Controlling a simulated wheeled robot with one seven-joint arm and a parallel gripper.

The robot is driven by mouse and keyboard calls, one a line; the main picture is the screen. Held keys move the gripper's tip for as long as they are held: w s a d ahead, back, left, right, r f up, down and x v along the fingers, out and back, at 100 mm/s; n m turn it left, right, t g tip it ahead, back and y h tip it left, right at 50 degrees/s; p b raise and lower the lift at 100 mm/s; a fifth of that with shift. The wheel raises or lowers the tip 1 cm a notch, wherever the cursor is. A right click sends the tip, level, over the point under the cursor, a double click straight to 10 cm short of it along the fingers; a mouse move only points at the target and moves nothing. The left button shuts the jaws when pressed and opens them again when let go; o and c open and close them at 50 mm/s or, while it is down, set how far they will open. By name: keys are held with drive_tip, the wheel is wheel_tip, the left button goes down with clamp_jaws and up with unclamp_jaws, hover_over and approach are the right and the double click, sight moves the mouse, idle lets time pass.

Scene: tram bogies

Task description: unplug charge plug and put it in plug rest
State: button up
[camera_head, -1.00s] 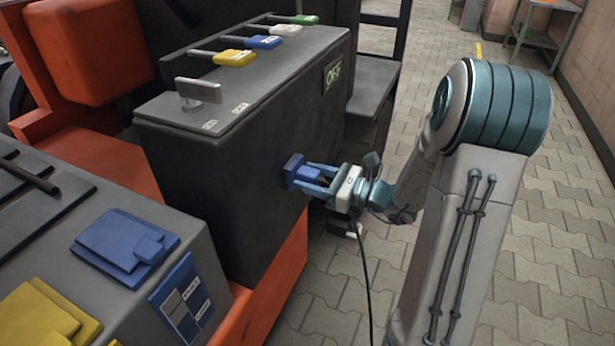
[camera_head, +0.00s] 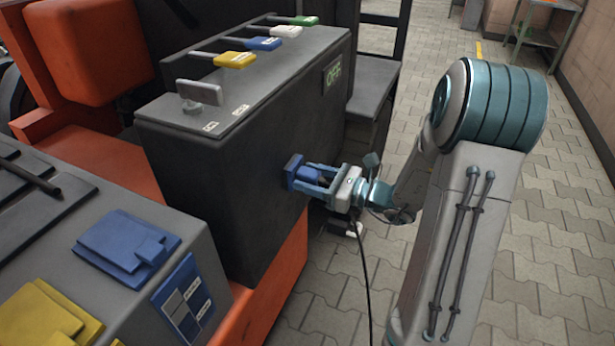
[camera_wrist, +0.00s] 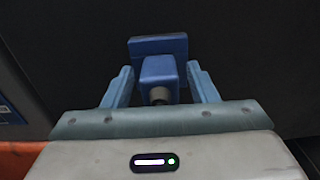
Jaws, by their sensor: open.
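The blue charge plug (camera_head: 308,174) sits in a blue socket (camera_head: 291,170) on the side of the dark grey box (camera_head: 225,175). In the wrist view the plug (camera_wrist: 158,72) points straight at the socket plate (camera_wrist: 158,46). My gripper (camera_head: 312,177) is open, with one blue finger on each side of the plug. In the wrist view a dark gap shows between the plug and each finger of my gripper (camera_wrist: 158,80). A black cable (camera_head: 365,270) hangs below my gripper. I cannot tell which thing is the plug rest.
A grey cabinet (camera_head: 205,255) at the lower left carries a blue block (camera_head: 120,245) and a yellow block (camera_head: 40,315). Paved floor (camera_head: 555,240) lies free at the right.

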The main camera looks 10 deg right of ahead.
sight(319, 180)
clamp_jaws()
drive_tip(key=shift+p+v, duration=0.65)
drive_tip(key=shift+v, duration=2.3)
